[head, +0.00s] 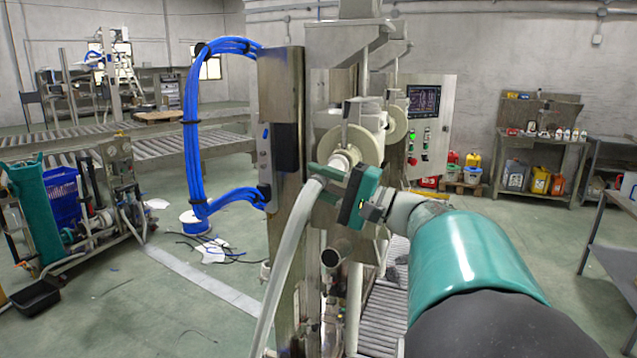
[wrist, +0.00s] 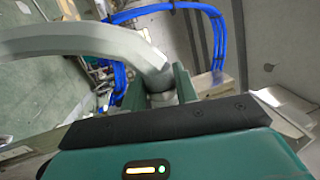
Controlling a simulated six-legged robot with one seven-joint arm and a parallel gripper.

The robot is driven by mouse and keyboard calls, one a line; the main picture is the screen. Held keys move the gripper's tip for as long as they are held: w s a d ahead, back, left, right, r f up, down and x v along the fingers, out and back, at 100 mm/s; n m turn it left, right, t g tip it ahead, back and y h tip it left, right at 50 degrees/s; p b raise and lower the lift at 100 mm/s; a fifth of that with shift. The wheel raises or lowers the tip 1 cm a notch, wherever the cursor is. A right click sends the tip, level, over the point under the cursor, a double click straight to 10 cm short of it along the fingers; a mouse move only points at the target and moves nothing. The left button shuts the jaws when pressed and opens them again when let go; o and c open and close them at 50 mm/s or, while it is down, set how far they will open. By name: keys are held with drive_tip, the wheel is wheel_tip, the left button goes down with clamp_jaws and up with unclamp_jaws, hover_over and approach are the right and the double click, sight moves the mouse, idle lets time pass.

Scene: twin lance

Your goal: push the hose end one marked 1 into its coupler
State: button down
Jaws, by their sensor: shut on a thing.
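A thick pale grey hose (head: 285,262) rises from the bottom of the head view and bends toward the machine. My gripper (head: 336,172), with teal parts, is shut on the hose near its end. The pale hose end (head: 346,157) points at a round cream flange (head: 365,143) on the machine, which looks like the coupler. Whether the end touches it or sits inside it, I cannot tell. In the wrist view the hose (wrist: 90,42) curves down between my fingers (wrist: 160,98); its tip is hidden. No number 1 is legible.
A second cream flange (head: 396,124) sits behind the first. A steel post (head: 282,120) with a blue cable bundle (head: 192,130) stands to the left. A control panel (head: 428,125) is behind to the right.

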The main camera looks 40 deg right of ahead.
drive_tip(key=shift+w+d, duration=0.45)
drive_tip(key=shift+d, duration=0.3)
drive_tip(key=c, duration=1)
unclamp_jaws()
drive_tip(key=v, duration=1.3)
drive_tip(key=shift+s+d, duration=0.25)
drive_tip(key=shift+s, duration=0.1)
drive_tip(key=shift+f, duration=0.1)
